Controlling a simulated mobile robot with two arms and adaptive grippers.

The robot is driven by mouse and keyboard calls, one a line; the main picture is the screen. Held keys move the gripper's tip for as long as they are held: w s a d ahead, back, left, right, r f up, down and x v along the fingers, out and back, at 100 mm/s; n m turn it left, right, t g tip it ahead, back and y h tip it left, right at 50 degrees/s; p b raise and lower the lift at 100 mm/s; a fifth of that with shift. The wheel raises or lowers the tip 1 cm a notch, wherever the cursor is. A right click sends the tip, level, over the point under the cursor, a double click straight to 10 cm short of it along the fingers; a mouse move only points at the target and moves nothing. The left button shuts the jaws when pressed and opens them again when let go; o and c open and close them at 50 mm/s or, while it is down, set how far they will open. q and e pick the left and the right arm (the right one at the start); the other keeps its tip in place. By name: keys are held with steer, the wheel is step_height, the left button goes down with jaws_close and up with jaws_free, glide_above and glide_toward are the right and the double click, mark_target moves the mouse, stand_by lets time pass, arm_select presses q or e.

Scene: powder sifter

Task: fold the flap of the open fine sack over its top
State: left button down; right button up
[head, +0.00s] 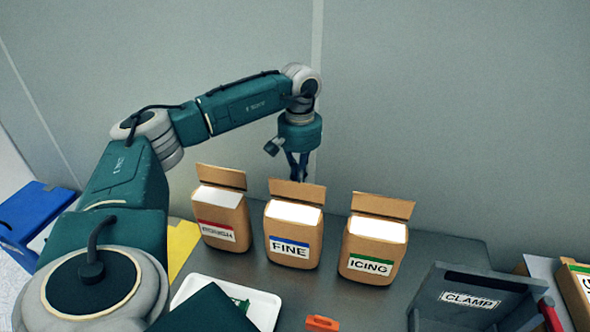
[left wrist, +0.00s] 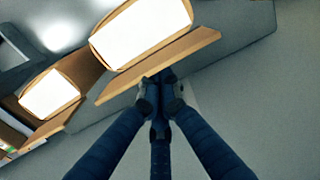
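The fine sack (head: 289,242) stands upright in the middle of a row of three, with a blue-striped FINE label. Its top is open on white contents, and its brown flap (head: 297,192) stands up along the back edge. My left gripper (head: 298,172) points down behind this flap; the flap partly hides its tips. In the left wrist view the fingers (left wrist: 160,80) are drawn together, with their tips close to the flap (left wrist: 165,62) on its outer side. Whether they touch it I cannot tell. My right gripper is not in view.
A red-labelled sack (head: 221,221) stands left and the icing sack (head: 373,249) right, both open with raised flaps. A white tray (head: 262,308) and an orange item (head: 322,323) lie in front. A grey CLAMP holder (head: 468,299) is at the right. The wall rises behind.

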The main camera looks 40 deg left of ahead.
mark_target(294, 209)
arm_select(q)
steer(key=shift+s+d, duration=0.3)
steer(key=shift+s, duration=0.25)
steer(key=shift+s+d, duration=0.25)
steer(key=shift+s, duration=0.3)
steer(key=shift+s+d+b, duration=0.1)
steer(key=shift+s+d, duration=0.25)
steer(key=shift+s, duration=0.3)
steer(key=shift+s+d+b, duration=0.1)
steer(key=shift+s+d, duration=0.25)
steer(key=shift+s, duration=0.25)
steer(key=shift+s+d+b, duration=0.1)
steer(key=shift+s+d, duration=0.25)
steer(key=shift+s, duration=0.3)
steer(key=shift+w+r, duration=0.1)
steer(key=shift+r, duration=0.05)
steer(key=shift+w+a+r+p, duration=0.25)
steer(key=shift+w+r+p, duration=0.2)
steer(key=shift+r+p, duration=0.2)
steer(key=shift+w+a+r+p, duration=0.2)
steer(key=shift+w+r+p, duration=0.25)
steer(key=shift+r, duration=0.25)
steer(key=shift+s+f, duration=0.1)
steer(key=shift+f, duration=0.15)
steer(key=shift+f+b, duration=1.95)
steer(key=shift+f, duration=0.45)
step_height(294, 209, up, 9)
steer(key=p, duration=0.6)
steer(key=shift+r+p, duration=0.15)
steer(key=shift+p, duration=0.2)
